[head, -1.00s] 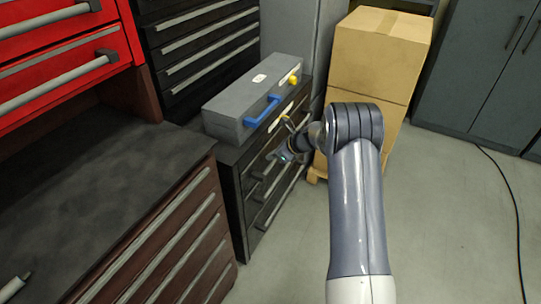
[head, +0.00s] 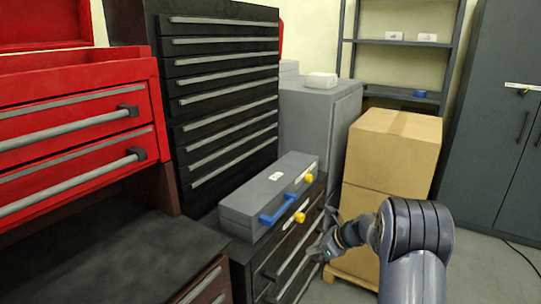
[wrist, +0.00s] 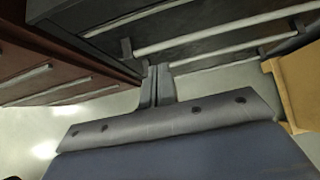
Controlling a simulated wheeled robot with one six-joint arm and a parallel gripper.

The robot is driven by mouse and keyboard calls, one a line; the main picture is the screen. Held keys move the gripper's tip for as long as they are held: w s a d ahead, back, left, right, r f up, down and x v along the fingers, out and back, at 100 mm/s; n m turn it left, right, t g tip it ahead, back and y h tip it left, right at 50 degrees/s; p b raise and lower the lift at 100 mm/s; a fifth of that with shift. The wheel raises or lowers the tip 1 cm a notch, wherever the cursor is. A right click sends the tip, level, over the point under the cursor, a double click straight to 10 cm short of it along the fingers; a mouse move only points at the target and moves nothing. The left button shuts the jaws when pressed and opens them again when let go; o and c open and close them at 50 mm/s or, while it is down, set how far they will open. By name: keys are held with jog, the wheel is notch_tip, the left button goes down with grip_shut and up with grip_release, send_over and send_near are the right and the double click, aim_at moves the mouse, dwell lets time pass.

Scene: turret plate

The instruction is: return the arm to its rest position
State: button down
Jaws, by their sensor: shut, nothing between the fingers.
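My arm reaches up from the lower right in the head view, bent at the elbow. My gripper (head: 322,246) is at its far end, in front of the drawer fronts of a low black cabinet (head: 262,262). It looks small and partly blurred there. In the wrist view my gripper (wrist: 157,86) has its two fingers together with nothing between them. The fingertips show close to a drawer handle bar (wrist: 215,34); I cannot tell whether they touch.
A grey case (head: 265,195) with a blue handle lies on the low cabinet. Stacked cardboard boxes (head: 390,160) stand behind my arm. A dark workbench (head: 100,255) and red drawers (head: 75,130) are at left. A grey locker (head: 500,130) is at right, with floor before it.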

send_near(276, 257)
notch_tip(276, 257, down, 3)
jog(key=shift+w+a+f, duration=0.15)
jog(key=shift+w+a, duration=0.2)
jog(key=shift+a, duration=0.2)
jog(key=shift+w+a+f, duration=0.15)
jog(key=shift+w+a, duration=0.2)
jog(key=shift+a, duration=0.15)
jog(key=shift+w+a, duration=0.35)
jog(key=shift+a, duration=0.1)
